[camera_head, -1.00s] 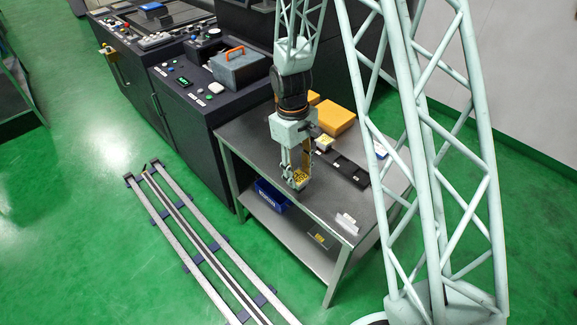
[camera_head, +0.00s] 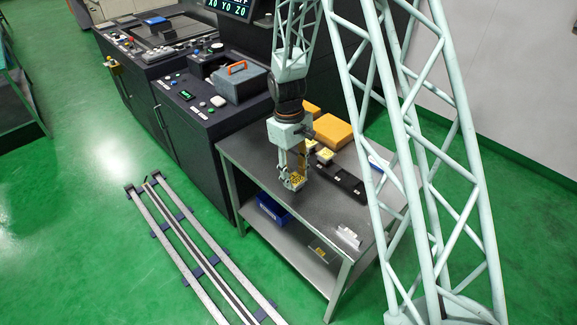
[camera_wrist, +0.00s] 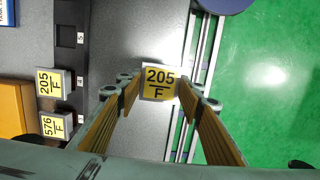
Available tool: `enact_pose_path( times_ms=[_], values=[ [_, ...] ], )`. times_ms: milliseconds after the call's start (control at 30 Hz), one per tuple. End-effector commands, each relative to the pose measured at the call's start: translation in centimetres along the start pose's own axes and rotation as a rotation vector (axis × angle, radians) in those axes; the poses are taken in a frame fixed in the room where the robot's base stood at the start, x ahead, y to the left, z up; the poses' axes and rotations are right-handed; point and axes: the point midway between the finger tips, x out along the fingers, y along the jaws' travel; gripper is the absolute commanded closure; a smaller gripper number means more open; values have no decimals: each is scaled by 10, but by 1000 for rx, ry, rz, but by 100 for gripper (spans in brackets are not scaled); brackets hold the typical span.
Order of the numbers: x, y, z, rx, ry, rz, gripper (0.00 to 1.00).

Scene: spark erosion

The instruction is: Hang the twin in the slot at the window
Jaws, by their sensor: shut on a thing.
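My gripper (camera_wrist: 167,92) is shut on a yellow-topped block marked 205/F (camera_wrist: 160,78), gripped between its two fingers in the wrist view. In the head view my gripper (camera_head: 294,180) hangs over the grey table (camera_head: 262,160) with the yellow block low between its fingers. A second tag marked 205/F (camera_wrist: 50,83) and one marked 576/F (camera_wrist: 48,123) stand at a black numbered rack (camera_wrist: 70,45) left of my gripper. The rack also shows in the head view (camera_head: 340,181). I cannot make out which part is the window slot.
A dark machine (camera_head: 200,120) with buttons, a grey box with an orange handle (camera_head: 238,82) and a lit display (camera_head: 230,7) stands left of the table. An orange box (camera_head: 333,131) lies behind the rack. Floor rails (camera_head: 195,245) run at front left.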

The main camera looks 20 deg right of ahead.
Motion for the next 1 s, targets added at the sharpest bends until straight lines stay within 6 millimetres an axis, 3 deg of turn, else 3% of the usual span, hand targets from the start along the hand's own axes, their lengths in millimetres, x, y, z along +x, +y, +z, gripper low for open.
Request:
enact_pose_path(
  times_ms=[500,1000],
  values=[
    [-1,40,-68,0,1,1,82],
    [-1,45,-77,-1,0,0,82]
  ],
)
